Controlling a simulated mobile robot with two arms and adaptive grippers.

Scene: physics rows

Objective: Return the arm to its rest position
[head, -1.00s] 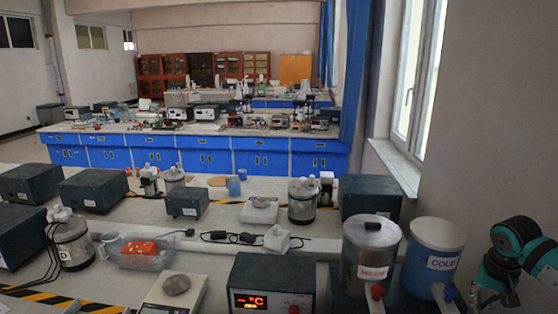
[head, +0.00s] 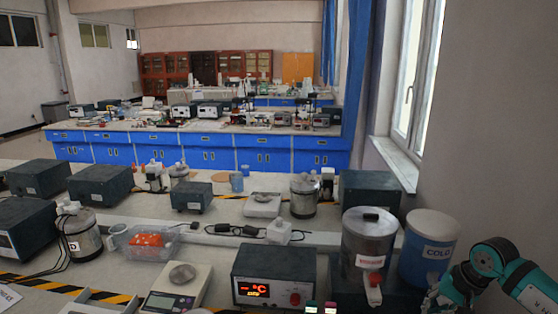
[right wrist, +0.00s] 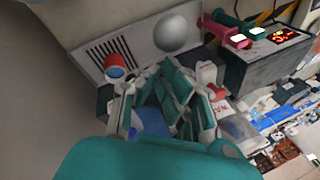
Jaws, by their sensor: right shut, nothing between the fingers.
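My right arm (head: 497,270), teal and black, comes in at the lower right edge of the head view. Something blue shows between and behind the fingers, too covered to name. My left arm and gripper are not in view.
A steel container with a red tap (head: 368,243) stands left of the COLD one. A controller with a lit red display (head: 272,275), a scale (head: 176,286) and a plastic tray (head: 149,246) stand along the bench. The wall and window are close on the right.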

